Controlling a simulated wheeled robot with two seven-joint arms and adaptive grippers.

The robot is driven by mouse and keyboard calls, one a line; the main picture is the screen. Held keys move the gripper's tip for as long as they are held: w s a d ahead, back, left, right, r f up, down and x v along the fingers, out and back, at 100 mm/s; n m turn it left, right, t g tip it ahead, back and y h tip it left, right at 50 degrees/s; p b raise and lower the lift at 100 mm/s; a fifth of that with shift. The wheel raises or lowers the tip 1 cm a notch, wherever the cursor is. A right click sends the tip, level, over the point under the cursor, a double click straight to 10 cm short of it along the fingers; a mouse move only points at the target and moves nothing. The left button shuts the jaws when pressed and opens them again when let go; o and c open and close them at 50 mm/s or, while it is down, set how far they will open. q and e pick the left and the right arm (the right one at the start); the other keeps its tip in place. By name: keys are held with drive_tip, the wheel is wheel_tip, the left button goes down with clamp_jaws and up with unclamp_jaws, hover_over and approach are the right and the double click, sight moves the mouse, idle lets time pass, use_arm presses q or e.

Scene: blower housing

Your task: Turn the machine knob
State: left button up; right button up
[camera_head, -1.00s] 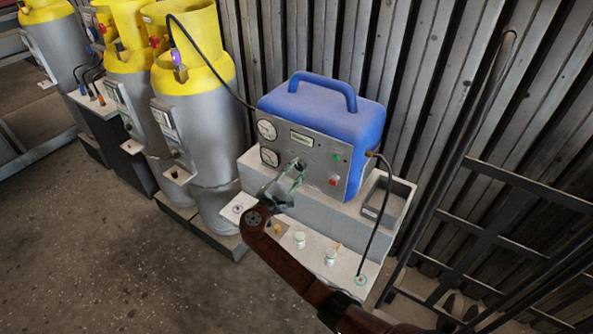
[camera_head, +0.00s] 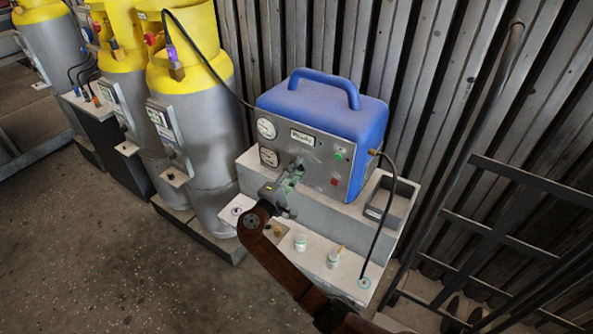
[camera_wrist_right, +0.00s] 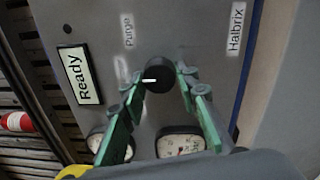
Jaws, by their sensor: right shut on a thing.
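The machine is a blue box (camera_head: 330,118) with a grey front panel that bears gauges, a display and buttons. Its display (camera_head: 302,137) reads "Ready". In the right wrist view the black round knob (camera_wrist_right: 160,70) with a white mark sits on the panel near the label "Purge" (camera_wrist_right: 128,31). The white mark points left there, toward the display (camera_wrist_right: 79,75). My right gripper (camera_head: 296,168) is at the panel, shut on the knob, with one green finger on each side (camera_wrist_right: 159,80). In the head view the gripper mostly hides the knob. My left gripper is not in view.
Yellow-topped grey cylinders (camera_head: 202,110) stand at the left. A black hose (camera_head: 385,225) hangs at the machine's right. A corrugated metal wall (camera_head: 420,80) is behind.

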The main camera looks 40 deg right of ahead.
idle(0.3)
drive_tip(key=o, duration=1.2)
drive_tip(key=shift+c, duration=0.2)
drive_tip(key=v, duration=1.2)
drive_tip(key=shift+a, duration=0.1)
